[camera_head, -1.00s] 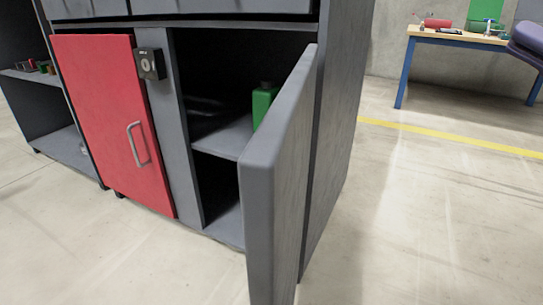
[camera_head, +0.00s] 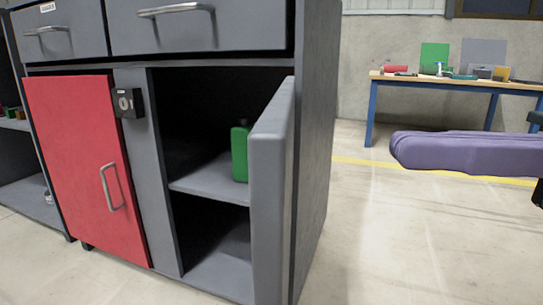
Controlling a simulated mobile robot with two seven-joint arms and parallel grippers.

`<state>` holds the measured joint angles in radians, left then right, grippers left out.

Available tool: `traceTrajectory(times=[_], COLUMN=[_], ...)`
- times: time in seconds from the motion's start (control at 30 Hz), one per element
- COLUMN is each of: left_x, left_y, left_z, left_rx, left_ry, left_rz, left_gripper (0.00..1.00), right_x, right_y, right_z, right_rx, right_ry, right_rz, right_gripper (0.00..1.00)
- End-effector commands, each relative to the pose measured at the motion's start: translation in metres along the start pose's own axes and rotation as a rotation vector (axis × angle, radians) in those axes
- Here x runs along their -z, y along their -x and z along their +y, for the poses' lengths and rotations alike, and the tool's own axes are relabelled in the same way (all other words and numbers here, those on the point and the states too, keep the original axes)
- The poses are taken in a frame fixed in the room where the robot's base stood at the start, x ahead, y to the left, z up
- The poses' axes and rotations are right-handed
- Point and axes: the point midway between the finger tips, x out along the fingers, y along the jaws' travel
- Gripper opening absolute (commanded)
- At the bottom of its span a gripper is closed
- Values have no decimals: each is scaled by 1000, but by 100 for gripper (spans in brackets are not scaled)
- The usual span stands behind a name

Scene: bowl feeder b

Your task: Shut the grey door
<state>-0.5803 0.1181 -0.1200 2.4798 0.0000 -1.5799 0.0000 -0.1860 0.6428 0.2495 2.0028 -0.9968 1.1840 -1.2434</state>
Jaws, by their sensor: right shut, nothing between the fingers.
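The grey door (camera_head: 268,194) of the cabinet stands open, swung out toward me on its right-hand hinge side. Its edge faces me, and the compartment behind it is open to view. My purple right arm reaches in from the right, apart from the door. Dark parts of my right gripper (camera_head: 536,122) show only at the right picture edge, well to the right of the door; it is shut and empty, its fingertips mostly cut off. My left gripper is not in view.
A green bottle (camera_head: 240,152) stands on the inner shelf (camera_head: 205,183). The red door (camera_head: 85,165) to the left is shut, with a black lock box (camera_head: 127,103) beside it. A workbench (camera_head: 450,83) stands behind. The floor right of the cabinet is clear.

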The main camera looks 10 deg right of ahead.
Motion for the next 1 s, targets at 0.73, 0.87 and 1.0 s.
traceTrajectory(times=[0.73,0.87,1.0], left_x=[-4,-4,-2], left_y=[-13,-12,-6], left_z=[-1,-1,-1], left_rx=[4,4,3], left_ry=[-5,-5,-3], left_rz=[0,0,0], left_gripper=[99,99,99], right_x=[0,-1,-3], right_y=[-59,-60,-66], right_z=[0,0,0], right_rx=[1,4,23], right_ry=[-1,-1,-3], right_rz=[-1,-1,-2], right_gripper=[0,0,0])
